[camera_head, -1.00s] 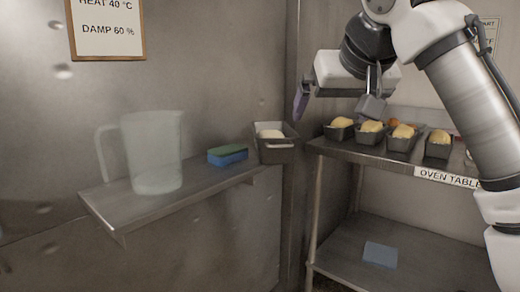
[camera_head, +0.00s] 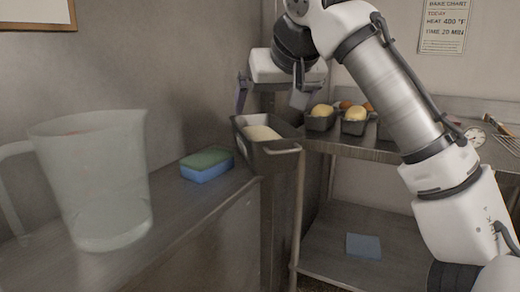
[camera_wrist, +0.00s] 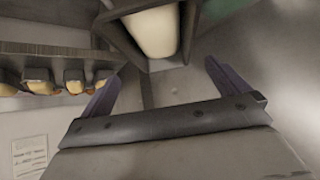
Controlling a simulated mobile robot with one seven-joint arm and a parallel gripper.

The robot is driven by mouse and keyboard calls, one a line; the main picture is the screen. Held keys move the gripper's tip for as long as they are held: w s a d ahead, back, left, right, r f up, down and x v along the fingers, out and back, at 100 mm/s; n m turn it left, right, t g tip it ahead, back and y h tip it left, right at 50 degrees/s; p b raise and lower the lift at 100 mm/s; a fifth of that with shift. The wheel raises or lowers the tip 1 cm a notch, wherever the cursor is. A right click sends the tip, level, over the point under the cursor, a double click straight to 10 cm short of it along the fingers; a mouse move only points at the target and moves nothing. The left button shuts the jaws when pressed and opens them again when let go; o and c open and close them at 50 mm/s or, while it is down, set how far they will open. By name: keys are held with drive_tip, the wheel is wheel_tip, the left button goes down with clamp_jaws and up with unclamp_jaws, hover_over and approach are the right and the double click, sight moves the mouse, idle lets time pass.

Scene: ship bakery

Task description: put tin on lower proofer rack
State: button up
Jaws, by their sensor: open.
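A dark loaf tin (camera_head: 268,157) with pale dough in it sits at the far end of the wall shelf, beside the oven table. It also shows at the top of the wrist view (camera_wrist: 121,32). My gripper (camera_head: 271,104) is open and empty, just above and behind the tin, its purple-tipped fingers apart. In the wrist view the fingers (camera_wrist: 160,82) point toward the tin, with a gap between. No proofer rack can be made out in these frames.
A translucent jug (camera_head: 98,185) and a green-and-blue sponge (camera_head: 207,165) stand on the same shelf (camera_head: 165,225). The oven table (camera_head: 370,150) holds other tins of dough (camera_head: 353,127). A blue cloth or pad (camera_head: 364,246) lies on its lower shelf, which has free room.

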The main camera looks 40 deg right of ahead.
sight(258, 137)
drive_tip(key=b+x, duration=0.1)
drive_tip(key=x, duration=0.8)
drive_tip(key=shift+w+f, duration=0.1)
drive_tip(key=shift+f, duration=0.05)
drive_tip(key=c, duration=1.2)
drive_tip(key=shift+c, duration=1)
